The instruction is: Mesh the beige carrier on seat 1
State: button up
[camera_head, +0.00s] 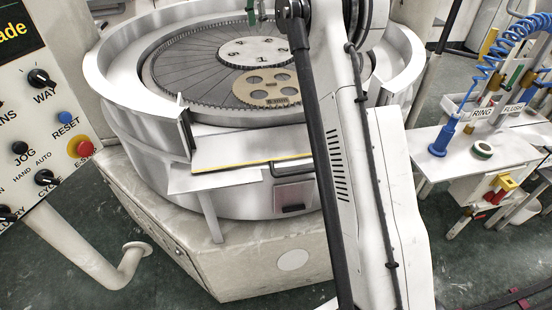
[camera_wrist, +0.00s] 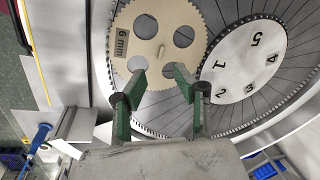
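The beige carrier (camera_head: 266,87) is a thin toothed disc with large round holes and a dark label. It lies on the grey lapping plate (camera_head: 190,66), between the white numbered hub (camera_head: 240,48) and the toothed rim. In the wrist view the carrier (camera_wrist: 163,16) reads "6 mm", has a small pin near its middle, and lies beside the hub (camera_wrist: 235,85) near the number 1. Whether its teeth engage on both sides is unclear. My gripper (camera_wrist: 161,80) has its green fingers spread with nothing between them, over the carrier's near edge; its height above is unclear.
A raised white wall (camera_head: 120,82) rings the plate, with a gap at the front above a yellow-edged shelf (camera_head: 235,150). A control panel (camera_head: 45,110) stands at left. A side table (camera_head: 455,155) at right holds a blue-handled tool and a tape roll.

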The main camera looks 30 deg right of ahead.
jog(key=s+a+r+n+t, duration=0.1)
jog(key=s+a+r+n, duration=0.2)
jog(key=s, duration=0.5)
jog(key=s+a+r+n+t, duration=0.1)
jog(key=s+a+n, duration=0.1)
jog(key=s+a, duration=0.45)
jog(key=s+a+r+n+t, duration=0.1)
jog(key=s+a+r+n, duration=0.15)
jog(key=s, duration=0.75)
jog(key=s+a+f+n, duration=0.2)
jog(key=s+f, duration=0.3)
jog(key=s, duration=0.4)
jog(key=s+a+f+n+t, duration=0.1)
jog(key=s+a+f+n, duration=0.1)
jog(key=s+f, duration=0.4)
jog(key=s+a+f+n+t, duration=0.1)
jog(key=s+a+f+n, duration=0.2)
jog(key=s+f, duration=0.3)
jog(key=s+n, duration=0.1)
jog(key=s, duration=0.4)
jog(key=shift+s+f, duration=0.2)
jog(key=shift+s, duration=0.2)
jog(key=shift+n, duration=0.25)
notch_tip(320, 180, down, 17)
jog(key=b, duration=1.6)
jog(key=shift+r+b, duration=0.2)
jog(key=shift+b, duration=0.15)
